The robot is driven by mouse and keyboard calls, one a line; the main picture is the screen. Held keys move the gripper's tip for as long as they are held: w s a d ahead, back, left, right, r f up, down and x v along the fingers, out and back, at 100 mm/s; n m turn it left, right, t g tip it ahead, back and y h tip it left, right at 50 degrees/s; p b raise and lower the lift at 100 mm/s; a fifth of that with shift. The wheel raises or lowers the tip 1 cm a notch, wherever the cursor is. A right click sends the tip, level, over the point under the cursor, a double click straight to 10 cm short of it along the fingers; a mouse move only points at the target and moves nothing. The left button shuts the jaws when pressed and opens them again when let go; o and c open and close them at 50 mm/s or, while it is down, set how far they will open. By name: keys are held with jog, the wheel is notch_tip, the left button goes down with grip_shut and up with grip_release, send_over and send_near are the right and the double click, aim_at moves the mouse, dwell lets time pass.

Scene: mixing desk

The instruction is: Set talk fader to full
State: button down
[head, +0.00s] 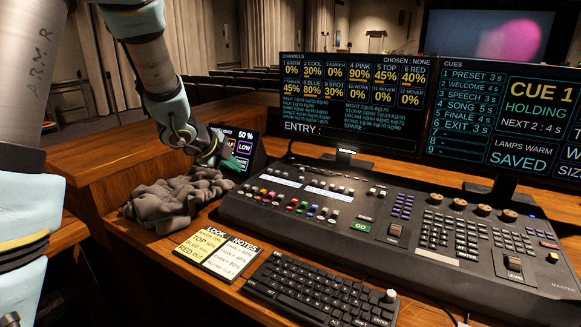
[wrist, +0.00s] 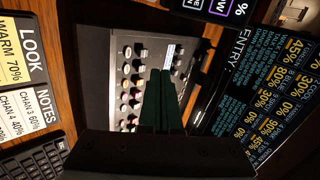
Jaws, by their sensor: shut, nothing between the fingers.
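The dark mixing desk (head: 350,232) lies across the table, with a row of coloured fader caps (head: 290,203) on its left half. The caps' labels are too small to read, so I cannot tell which one is the talk fader. My gripper (head: 230,164) hangs above the desk's back left corner, beside the small tablet. In the wrist view my gripper's dark green fingers (wrist: 160,84) are together and empty.
A small tablet (head: 245,148) stands behind the desk's left end. A crumpled grey cloth (head: 172,203) lies to the left. Note cards (head: 217,250) and a keyboard (head: 318,288) lie in front. Two large screens (head: 356,100) stand behind.

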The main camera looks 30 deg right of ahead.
jog(key=d, duration=0.1)
jog(key=s+d+m, duration=0.1)
jog(key=d, duration=0.1)
jog(key=shift+m+g, duration=0.3)
jog(key=shift+g, duration=0.1)
jog(key=shift+d, duration=0.1)
jog(key=p, duration=0.1)
send_near(276, 175)
notch_tip(276, 175, down, 4)
jog(key=shift+w+f, duration=0.1)
jog(key=shift+w+d+p, duration=0.25)
jog(key=shift+d+p, duration=0.2)
jog(key=shift+d, duration=0.1)
jog(key=shift+w+d+p, duration=0.3)
jog(key=shift+d+p, duration=0.15)
jog(key=shift+d, duration=0.05)
jog(key=shift+w+d, duration=0.4)
jog(key=shift+d, duration=0.25)
